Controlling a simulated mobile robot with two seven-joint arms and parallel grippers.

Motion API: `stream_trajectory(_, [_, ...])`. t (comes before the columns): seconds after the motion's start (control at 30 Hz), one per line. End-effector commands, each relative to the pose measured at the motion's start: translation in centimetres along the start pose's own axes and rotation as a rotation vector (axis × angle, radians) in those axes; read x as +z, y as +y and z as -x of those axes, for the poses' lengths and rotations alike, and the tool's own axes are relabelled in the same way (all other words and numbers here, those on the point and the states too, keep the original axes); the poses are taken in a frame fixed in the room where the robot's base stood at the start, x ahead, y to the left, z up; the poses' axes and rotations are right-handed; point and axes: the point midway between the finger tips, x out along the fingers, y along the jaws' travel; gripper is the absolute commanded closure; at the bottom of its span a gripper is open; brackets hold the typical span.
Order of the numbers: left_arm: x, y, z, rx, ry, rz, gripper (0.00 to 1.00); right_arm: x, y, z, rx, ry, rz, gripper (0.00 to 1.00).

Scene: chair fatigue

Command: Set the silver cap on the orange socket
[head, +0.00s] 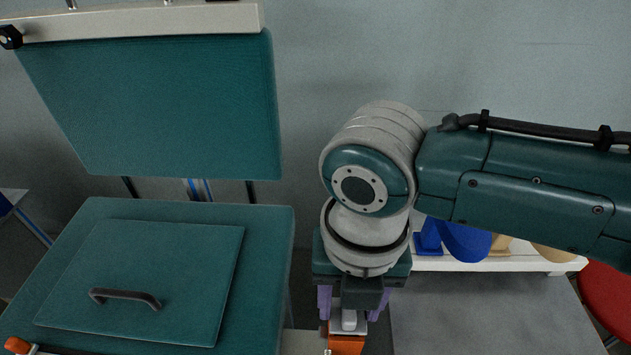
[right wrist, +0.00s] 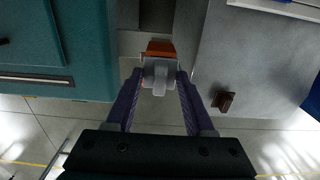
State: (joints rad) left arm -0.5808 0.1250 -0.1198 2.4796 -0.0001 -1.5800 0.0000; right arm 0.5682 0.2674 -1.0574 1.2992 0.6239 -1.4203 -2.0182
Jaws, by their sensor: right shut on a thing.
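My right gripper (head: 349,312) points down at the lower middle of the head view, its purple fingers shut on the silver cap (head: 349,321). In the right wrist view the cap (right wrist: 158,74) sits between the fingertips (right wrist: 160,76). The orange socket (head: 346,346) is just below the cap at the bottom edge of the head view. In the right wrist view the socket (right wrist: 160,47) shows right beyond the cap, partly hidden by it. I cannot tell whether cap and socket touch. My left gripper is not in view.
A teal box with a dark handle (head: 125,297) stands at the left, under a hanging teal panel (head: 160,100). A grey surface (head: 480,315) lies to the right. Behind it a white shelf (head: 520,264) holds blue and tan objects. A red round seat (head: 608,300) is at the far right.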

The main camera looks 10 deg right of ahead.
Motion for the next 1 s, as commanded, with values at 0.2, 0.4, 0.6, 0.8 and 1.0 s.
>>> stream_trajectory(0.2, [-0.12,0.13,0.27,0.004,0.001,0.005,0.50,0.01,-0.02,0.10,0.000,0.000,0.000,0.95])
stream_trajectory(0.4, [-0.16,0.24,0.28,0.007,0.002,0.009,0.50,0.02,0.01,0.01,0.001,0.000,0.000,0.95])
stream_trajectory(0.6, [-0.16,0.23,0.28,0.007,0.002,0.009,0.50,0.01,0.00,0.00,0.001,0.000,0.000,0.95])
stream_trajectory(0.8, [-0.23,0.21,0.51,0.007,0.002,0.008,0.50,0.01,-0.01,0.10,0.000,0.000,0.000,0.95])
stream_trajectory(1.0, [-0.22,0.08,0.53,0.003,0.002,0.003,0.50,0.00,-0.01,0.00,0.000,0.000,0.000,0.95])
